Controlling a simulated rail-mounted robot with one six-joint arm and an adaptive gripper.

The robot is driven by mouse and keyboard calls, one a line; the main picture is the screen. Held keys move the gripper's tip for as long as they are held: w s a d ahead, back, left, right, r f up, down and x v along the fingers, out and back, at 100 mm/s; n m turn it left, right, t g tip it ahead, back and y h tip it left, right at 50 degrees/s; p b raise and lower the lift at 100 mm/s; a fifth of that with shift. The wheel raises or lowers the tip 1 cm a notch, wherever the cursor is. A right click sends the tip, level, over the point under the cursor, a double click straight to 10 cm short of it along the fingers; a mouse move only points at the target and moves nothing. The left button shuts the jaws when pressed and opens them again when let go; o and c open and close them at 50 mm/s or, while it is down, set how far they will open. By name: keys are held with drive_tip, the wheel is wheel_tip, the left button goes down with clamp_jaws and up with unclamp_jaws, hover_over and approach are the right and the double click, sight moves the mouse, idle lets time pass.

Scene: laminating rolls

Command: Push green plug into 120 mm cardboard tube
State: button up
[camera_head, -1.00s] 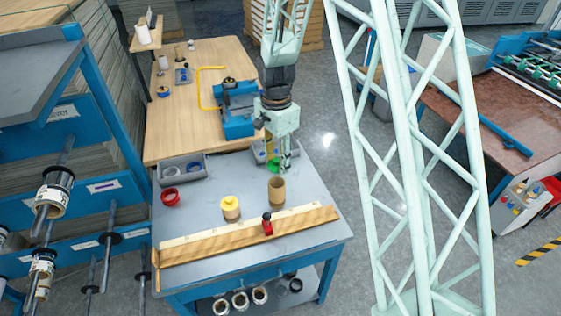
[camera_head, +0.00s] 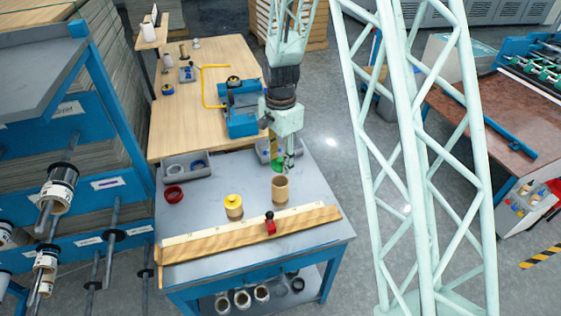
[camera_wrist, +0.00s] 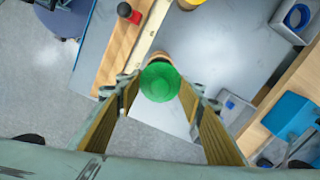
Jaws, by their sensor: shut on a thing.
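The green plug (camera_head: 278,168) is held in my gripper (camera_head: 282,169), just behind the open brown cardboard tube (camera_head: 280,189) in the head view. In the wrist view the green plug (camera_wrist: 160,82) sits between the fingertips of my gripper (camera_wrist: 160,88). The tube (camera_wrist: 157,56) shows partly behind the plug there, the rest hidden by it. The tube stands upright on the grey bench (camera_head: 205,225). The plug appears apart from the tube's open top. A second tube (camera_head: 234,212) with a yellow plug (camera_head: 233,201) on top stands to the left.
A wooden measuring rail (camera_head: 210,243) with a red stop (camera_head: 270,226) lies along the bench's front. A red ring-shaped plug (camera_head: 174,193) lies at the left. Grey bins (camera_head: 174,173) stand at the back edge. The bench between the tubes is clear.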

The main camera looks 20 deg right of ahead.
wheel_tip(320, 180, down, 7)
drive_tip(key=b, duration=0.3)
idle(2.3)
drive_tip(key=shift+s+f, duration=0.1)
drive_tip(key=shift+f, duration=0.2)
drive_tip(key=shift+s+f+b, duration=0.1)
drive_tip(key=shift+f+b, duration=0.4)
drive_tip(key=shift+b, duration=0.05)
drive_tip(key=shift+o, duration=0.3)
drive_tip(key=shift+f, duration=0.1)
drive_tip(key=shift+c, duration=0.2)
drive_tip(key=c, duration=0.7)
